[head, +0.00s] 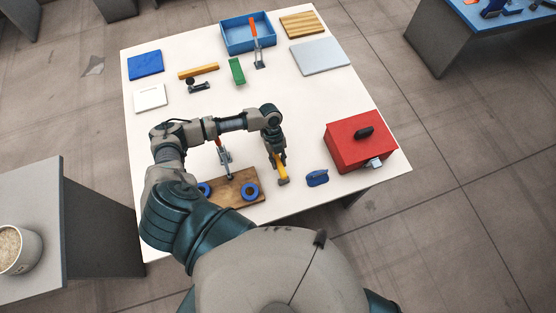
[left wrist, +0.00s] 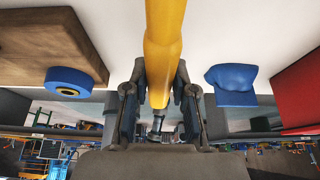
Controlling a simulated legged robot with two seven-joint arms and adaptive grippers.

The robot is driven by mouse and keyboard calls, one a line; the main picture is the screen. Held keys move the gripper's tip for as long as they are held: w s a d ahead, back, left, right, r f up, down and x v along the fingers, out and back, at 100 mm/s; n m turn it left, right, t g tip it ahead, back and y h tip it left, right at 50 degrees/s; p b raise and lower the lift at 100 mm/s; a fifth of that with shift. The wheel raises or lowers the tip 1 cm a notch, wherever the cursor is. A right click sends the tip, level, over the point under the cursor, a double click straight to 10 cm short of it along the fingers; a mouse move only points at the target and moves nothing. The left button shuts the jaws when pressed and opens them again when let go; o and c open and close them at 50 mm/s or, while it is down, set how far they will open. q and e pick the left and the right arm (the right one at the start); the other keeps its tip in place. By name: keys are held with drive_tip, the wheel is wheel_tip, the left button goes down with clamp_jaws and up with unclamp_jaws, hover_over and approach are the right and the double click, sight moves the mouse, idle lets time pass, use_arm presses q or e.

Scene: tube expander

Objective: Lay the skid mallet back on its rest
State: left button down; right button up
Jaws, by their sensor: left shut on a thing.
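My left gripper (head: 280,164) is shut on a yellow tool (head: 282,174), which I take to be the skid mallet, near the table's front edge. In the left wrist view the yellow tool (left wrist: 163,50) runs from the top edge down between the fingers (left wrist: 158,108). Its far end is cut off there, and I cannot make out a mallet head. A wooden board (head: 222,196) with blue rings lies left of the gripper; I cannot tell whether it is the rest. My right gripper is not in view.
A blue object (head: 317,178) and a red box (head: 352,150) stand to the right. An orange-handled tool (head: 224,156) is at the board. A blue tray (head: 238,44), a green block (head: 237,72) and a yellow bar (head: 198,71) lie farther back. The white table's middle right is clear.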

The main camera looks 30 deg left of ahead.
use_arm(q)
drive_tip(key=shift+d+r, duration=0.1)
drive_tip(key=shift+d, duration=0.1)
drive_tip(key=shift+f, duration=0.65)
idle(0.3)
drive_tip(key=shift+f+b, duration=0.3)
drive_tip(key=shift+b, duration=0.1)
drive_tip(key=c, duration=0.9)
unclamp_jaws()
drive_tip(key=shift+o, duration=0.2)
drive_tip(key=shift+s, duration=0.1)
drive_tip(key=shift+p+v, duration=2.6)
drive_tip(key=shift+v, duration=1.5)
